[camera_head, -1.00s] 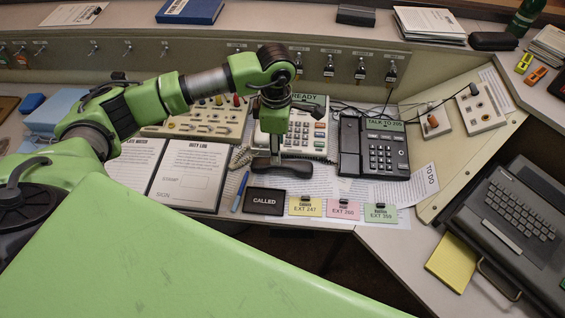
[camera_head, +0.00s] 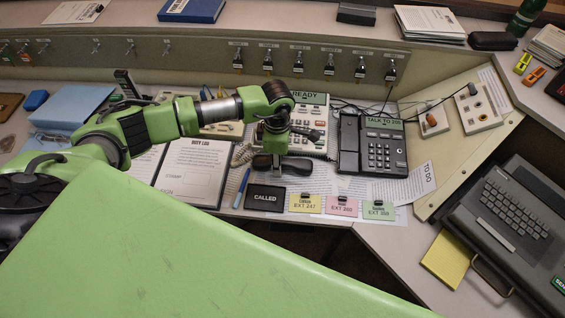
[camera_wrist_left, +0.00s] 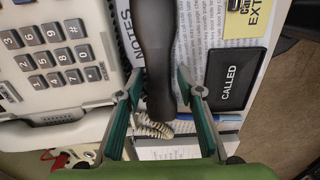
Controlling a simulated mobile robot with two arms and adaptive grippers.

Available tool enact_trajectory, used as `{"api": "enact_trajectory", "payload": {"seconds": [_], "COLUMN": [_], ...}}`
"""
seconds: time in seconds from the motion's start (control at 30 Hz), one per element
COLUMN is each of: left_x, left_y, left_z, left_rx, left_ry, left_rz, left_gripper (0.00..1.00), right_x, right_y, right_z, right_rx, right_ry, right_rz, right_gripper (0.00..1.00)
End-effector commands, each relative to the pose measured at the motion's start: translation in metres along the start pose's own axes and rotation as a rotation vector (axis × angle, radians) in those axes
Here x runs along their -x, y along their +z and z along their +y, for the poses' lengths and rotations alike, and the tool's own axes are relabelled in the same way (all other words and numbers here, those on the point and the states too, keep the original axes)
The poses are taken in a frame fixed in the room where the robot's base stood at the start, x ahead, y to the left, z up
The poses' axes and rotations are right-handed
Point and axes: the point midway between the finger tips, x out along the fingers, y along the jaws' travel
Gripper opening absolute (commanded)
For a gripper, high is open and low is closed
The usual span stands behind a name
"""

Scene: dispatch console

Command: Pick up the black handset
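The black handset (camera_head: 298,166) lies on papers on the desk, just in front of the cream keypad phone (camera_head: 309,135) marked READY. My left gripper (camera_head: 276,168) points down over the handset in the head view and hides part of it. In the left wrist view, the handset (camera_wrist_left: 158,60) runs lengthwise between the two teal-lined fingers of the gripper (camera_wrist_left: 157,85). The fingers are apart, one on each side, with narrow gaps to the handset. My right gripper is not in view.
A dark phone (camera_head: 383,150) marked TALK TO stands to the right. A CALLED plate (camera_head: 265,198) and coloured extension cards (camera_head: 342,206) lie in front of the handset. A blue pen (camera_head: 241,188) and the duty log (camera_head: 190,170) are to the left. A coiled cord (camera_wrist_left: 152,127) lies near the fingers.

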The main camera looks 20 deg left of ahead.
Motion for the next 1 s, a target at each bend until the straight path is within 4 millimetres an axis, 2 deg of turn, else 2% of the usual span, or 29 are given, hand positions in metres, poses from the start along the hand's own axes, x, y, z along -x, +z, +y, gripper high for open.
{"api": "enact_trajectory", "payload": {"seconds": [0.03,0.1,0.57,0.77,0.87,1.0], "left_x": [0.0,0.0,0.007,0.033,0.045,0.073], "left_y": [0.0,0.0,0.001,0.0,0.002,0.003], "left_z": [0.0,0.0,0.001,0.002,-0.011,-0.035], "left_rx": [0.0,0.0,0.0,0.0,-0.004,-0.005], "left_ry": [0.0,0.0,0.002,0.005,0.004,0.006], "left_rz": [0.0,0.0,-0.003,-0.003,-0.003,-0.002], "left_gripper": [0.17,0.0,0.0,0.0,0.0,0.0], "right_x": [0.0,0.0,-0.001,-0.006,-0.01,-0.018], "right_y": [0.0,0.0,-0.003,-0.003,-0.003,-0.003], "right_z": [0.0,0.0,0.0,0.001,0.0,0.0], "right_rx": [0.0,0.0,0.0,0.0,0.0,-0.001], "right_ry": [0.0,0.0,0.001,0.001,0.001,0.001], "right_rz": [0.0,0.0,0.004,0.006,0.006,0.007], "right_gripper": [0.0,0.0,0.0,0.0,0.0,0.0]}}
